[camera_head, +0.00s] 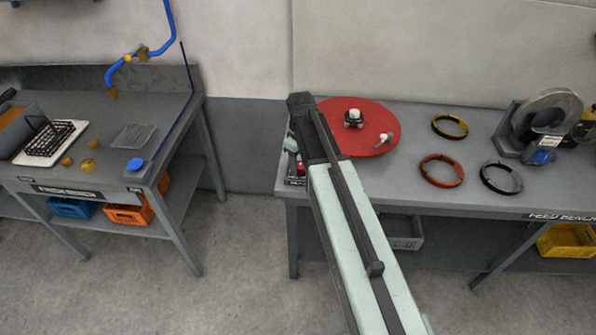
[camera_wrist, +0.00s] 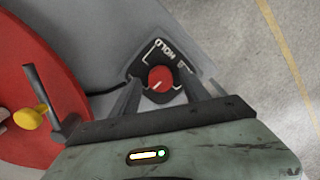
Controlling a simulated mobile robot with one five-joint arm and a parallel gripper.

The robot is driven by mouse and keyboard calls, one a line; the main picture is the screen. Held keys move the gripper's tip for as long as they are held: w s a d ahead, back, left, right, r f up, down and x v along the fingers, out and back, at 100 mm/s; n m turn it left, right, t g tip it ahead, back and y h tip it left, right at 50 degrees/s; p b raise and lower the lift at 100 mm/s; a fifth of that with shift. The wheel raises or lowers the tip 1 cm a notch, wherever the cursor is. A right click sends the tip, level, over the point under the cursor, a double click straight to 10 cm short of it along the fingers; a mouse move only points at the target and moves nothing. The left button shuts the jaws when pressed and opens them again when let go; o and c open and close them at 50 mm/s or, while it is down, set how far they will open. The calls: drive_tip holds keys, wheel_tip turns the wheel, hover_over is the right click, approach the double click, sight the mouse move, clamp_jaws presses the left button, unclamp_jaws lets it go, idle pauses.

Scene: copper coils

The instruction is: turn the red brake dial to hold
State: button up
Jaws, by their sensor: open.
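The red brake dial (camera_wrist: 160,78) sits on a dark plate with white HOLD lettering (camera_wrist: 163,50), near the bench corner. A small pale mark shows on its lower left; I cannot tell exactly which setting it points to. My gripper (camera_wrist: 160,92) is open, with one dark finger on each side of the dial in the wrist view. I cannot tell whether the fingers touch it. In the head view a bit of red at the dial's unit (camera_head: 299,168) shows at the bench's left front corner, mostly hidden by my arm.
A large red disc (camera_head: 368,112) lies beside the dial, with an upright dark post (camera_wrist: 45,98) and a yellow knob near it in the wrist view. Rings lie right on the feed bench (camera_head: 400,184). A finish bench (camera_head: 120,192) stands left, across a floor gap.

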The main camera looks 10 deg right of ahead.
drive_tip(key=c, duration=1.2)
drive_tip(key=shift+a, duration=0.25)
clamp_jaws()
drive_tip(key=shift+d, duration=0.2)
